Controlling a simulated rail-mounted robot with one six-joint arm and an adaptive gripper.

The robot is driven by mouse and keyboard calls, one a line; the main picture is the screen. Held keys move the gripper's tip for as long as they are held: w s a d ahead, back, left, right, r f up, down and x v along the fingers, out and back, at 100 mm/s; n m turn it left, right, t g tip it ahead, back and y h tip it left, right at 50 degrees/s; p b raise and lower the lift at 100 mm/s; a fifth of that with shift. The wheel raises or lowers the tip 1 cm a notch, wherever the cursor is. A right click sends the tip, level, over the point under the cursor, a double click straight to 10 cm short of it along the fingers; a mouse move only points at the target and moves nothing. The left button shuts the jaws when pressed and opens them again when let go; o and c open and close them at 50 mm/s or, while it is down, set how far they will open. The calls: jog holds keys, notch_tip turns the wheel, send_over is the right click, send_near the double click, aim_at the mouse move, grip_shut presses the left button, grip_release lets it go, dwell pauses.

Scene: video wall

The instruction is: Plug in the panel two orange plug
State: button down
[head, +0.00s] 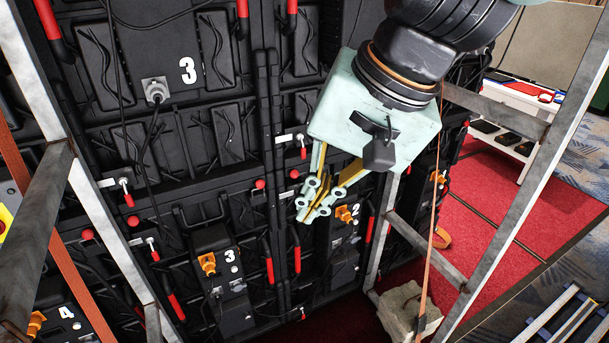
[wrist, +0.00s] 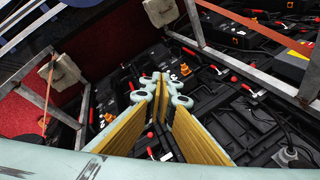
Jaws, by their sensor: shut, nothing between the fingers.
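The panel two orange plug (head: 345,214) is at the box marked 2 (head: 345,262), low on the black video-wall backs in the head view. I cannot tell whether it is fully seated. My gripper (head: 311,203) is shut and empty, its pale green and yellow fingers angled down, just left of the orange plug in the picture. The depth gap between them is hard to judge. In the wrist view the fingertips (wrist: 160,88) meet in front of the panels, with a small orange spot and white digit just beyond, partly hidden by the fingers.
The box marked 3 has its own orange plug (head: 207,263). A grey plug (head: 155,90) hangs on the upper panel. Metal truss bars (head: 420,240) and an orange strap (head: 431,220) stand right of my gripper. A beige weight (head: 400,308) lies below; red floor is beyond.

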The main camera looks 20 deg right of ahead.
aim_at(349, 220)
jog(key=w+d+f+m+t, duration=0.1)
jog(key=w+d+f+m, duration=0.2)
jog(key=w+m, duration=0.3)
jog(key=w+d+f+m, duration=0.3)
jog(key=w+f, duration=0.1)
jog(key=w, duration=0.4)
jog(key=w+d+f+m+t, duration=0.1)
jog(key=w+d+f+m, duration=0.25)
jog(key=w+m, duration=0.2)
jog(key=w+d+f+m+g+h+p, duration=0.1)
jog(key=w+d+f+m+h, duration=0.1)
jog(key=d+f+m, duration=1.2)
jog(key=d+f, duration=0.6)
jog(key=shift+d+f, duration=0.15)
jog(key=shift+d, duration=0.1)
jog(key=shift+f, duration=0.2)
jog(key=w+f+b, duration=0.2)
jog(key=w+f, duration=0.5)
jog(key=f, duration=0.2)
jog(key=shift+w+a, duration=0.3)
jog(key=shift+a, duration=0.15)
